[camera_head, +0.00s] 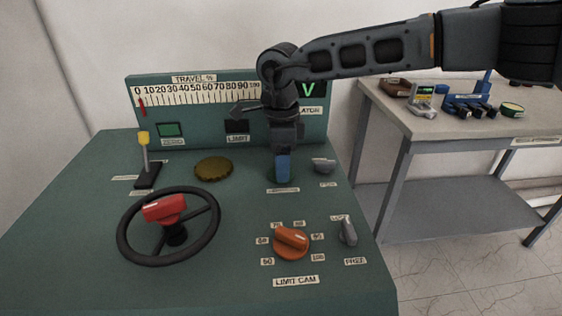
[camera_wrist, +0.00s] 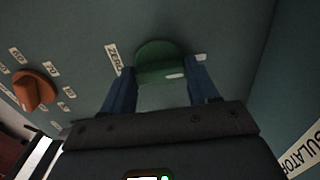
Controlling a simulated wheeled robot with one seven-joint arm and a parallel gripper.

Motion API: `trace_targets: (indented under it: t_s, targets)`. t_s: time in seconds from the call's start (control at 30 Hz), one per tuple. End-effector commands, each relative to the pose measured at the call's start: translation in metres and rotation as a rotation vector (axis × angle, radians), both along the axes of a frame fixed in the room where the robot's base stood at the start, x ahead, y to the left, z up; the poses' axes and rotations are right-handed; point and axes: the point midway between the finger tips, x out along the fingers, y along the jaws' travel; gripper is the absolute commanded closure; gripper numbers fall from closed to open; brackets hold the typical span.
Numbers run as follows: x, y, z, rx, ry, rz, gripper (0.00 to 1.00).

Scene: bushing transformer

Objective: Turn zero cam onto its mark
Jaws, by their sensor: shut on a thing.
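The zero cam (camera_wrist: 158,55) is a green round knob on the panel in the wrist view, between the two blue fingers of my gripper (camera_wrist: 161,74). My gripper is shut on it. Near the cam's right side are two short white marks, one (camera_wrist: 175,76) by its near edge and one (camera_wrist: 200,57) farther right, partly behind the right finger. They look apart, not in line. The ZERO label (camera_wrist: 115,59) is left of the cam. In the head view my gripper (camera_head: 283,178) points down at the cam and hides most of it.
Around my gripper are a brass disc (camera_head: 213,169), a grey knob (camera_head: 323,164), the orange limit cam (camera_head: 291,242), a grey lever (camera_head: 347,230), a handwheel (camera_head: 127,242) with a red grip and a yellow-tipped lever (camera_head: 145,155). The travel scale (camera_head: 193,93) stands behind. A side bench (camera_head: 400,126) is right.

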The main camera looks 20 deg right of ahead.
Motion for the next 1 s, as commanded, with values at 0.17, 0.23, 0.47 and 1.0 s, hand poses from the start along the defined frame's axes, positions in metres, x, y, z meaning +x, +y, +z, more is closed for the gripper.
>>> trace_targets:
  t_s: [0.17, 0.23, 0.47, 1.0]
  targets:
    - [0.001, 0.000, 0.001, 0.000, -0.002, 0.001, 0.71]
    - [0.001, 0.000, 0.001, 0.000, -0.002, 0.001, 0.71]
    - [0.000, 0.000, 0.001, 0.001, -0.001, 0.000, 0.28]
    - [0.001, 0.000, 0.014, 0.001, -0.003, 0.001, 0.15]
